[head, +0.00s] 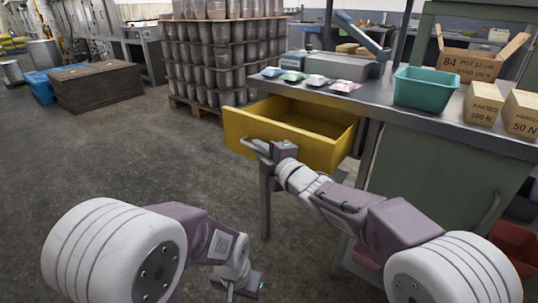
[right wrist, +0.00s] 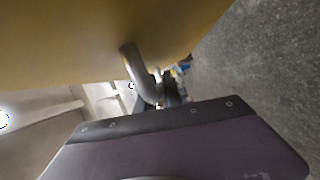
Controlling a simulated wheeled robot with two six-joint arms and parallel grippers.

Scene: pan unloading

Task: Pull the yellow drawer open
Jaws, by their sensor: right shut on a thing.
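The yellow drawer (head: 243,124) stands pulled out from under the workbench in the head view, and its inside looks empty. My right gripper (head: 264,149) is at the drawer's front, shut on the grey bar handle (head: 250,146). In the right wrist view the handle (right wrist: 140,72) curves out from the yellow drawer front (right wrist: 75,45) down to my gripper; the fingertips are mostly hidden. My left gripper (head: 238,284) hangs low at the bottom of the head view, apart from the drawer, and its fingers are too unclear to judge.
The workbench top (head: 375,95) holds several small packets, a teal bin (head: 424,90) and cardboard boxes (head: 483,103). A pallet stacked with grey pots (head: 215,60) stands behind the drawer. A brown crate (head: 97,87) is at the back left. The floor left of the drawer is clear.

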